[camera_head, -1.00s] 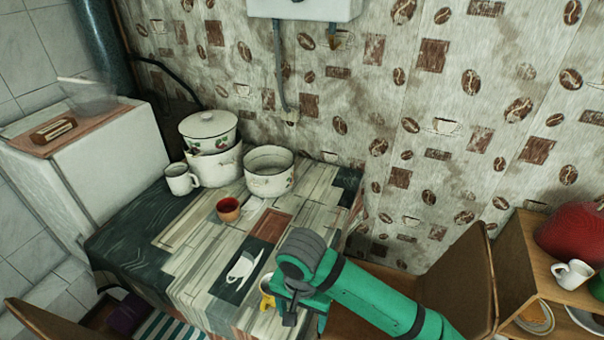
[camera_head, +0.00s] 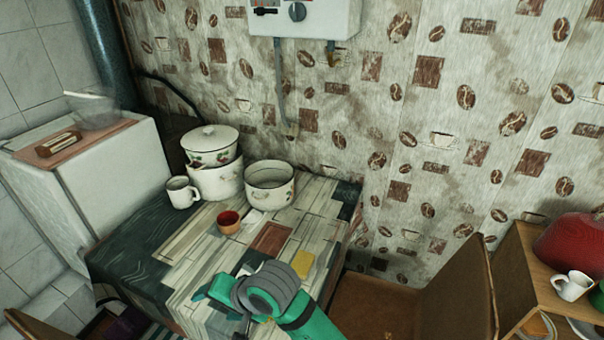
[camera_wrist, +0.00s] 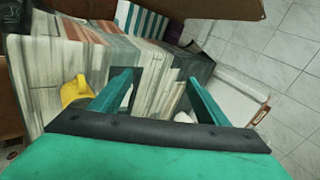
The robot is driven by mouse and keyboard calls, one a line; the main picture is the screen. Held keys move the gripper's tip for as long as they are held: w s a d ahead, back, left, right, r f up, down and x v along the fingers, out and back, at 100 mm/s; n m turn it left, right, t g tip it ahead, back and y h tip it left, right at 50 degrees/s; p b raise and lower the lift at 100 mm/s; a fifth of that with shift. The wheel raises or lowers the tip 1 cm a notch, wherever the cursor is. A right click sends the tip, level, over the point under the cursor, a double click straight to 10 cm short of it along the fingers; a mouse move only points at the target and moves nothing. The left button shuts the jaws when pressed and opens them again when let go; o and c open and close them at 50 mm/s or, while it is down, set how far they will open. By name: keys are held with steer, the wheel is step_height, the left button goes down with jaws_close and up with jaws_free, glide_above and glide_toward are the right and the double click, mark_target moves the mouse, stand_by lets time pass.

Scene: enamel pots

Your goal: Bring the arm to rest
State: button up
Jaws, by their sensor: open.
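My gripper (camera_wrist: 160,90) is open and empty in the wrist view, with its two green fingers wide apart. In the head view, my arm reaches in from the bottom and my gripper (camera_head: 212,298) is over the front part of the table (camera_head: 178,258). A yellow, rounded thing like a mug (camera_wrist: 75,91) shows beside the left finger in the wrist view, outside the jaws.
A lidded enamel pot (camera_head: 212,155), an open pot (camera_head: 269,192), a white mug (camera_head: 181,193) and a red-brown cup (camera_head: 229,223) stand on the table. A chair (camera_head: 455,285) and a shelf (camera_head: 520,275) are on the right.

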steer(key=w+a+r+m+t+y, duration=0.3)
steer(key=a+r+t+y, duration=0.2)
steer(key=a+r+t, duration=0.25)
steer(key=s+d+f+m+t+h, duration=0.3)
steer(key=s+d+f+t+h, duration=0.2)
steer(key=s+d+f+h, duration=0.8)
steer(key=s+d+f+n, duration=0.1)
steer(key=s+d+n, duration=0.3)
steer(key=s+d, duration=0.3)
steer(key=s+d+f+n, duration=0.2)
steer(key=s+d+n, duration=0.2)
steer(key=s+d, duration=0.3)
steer(key=s, duration=0.5)
steer(key=shift+d+f+n+y, duration=0.15)
steer(key=shift+f+n+y, duration=0.05)
steer(key=shift+n+y, duration=0.1)
steer(key=shift+s+g, duration=0.1)
steer(key=shift+g, duration=0.15)
steer(key=shift+c, duration=0.4)
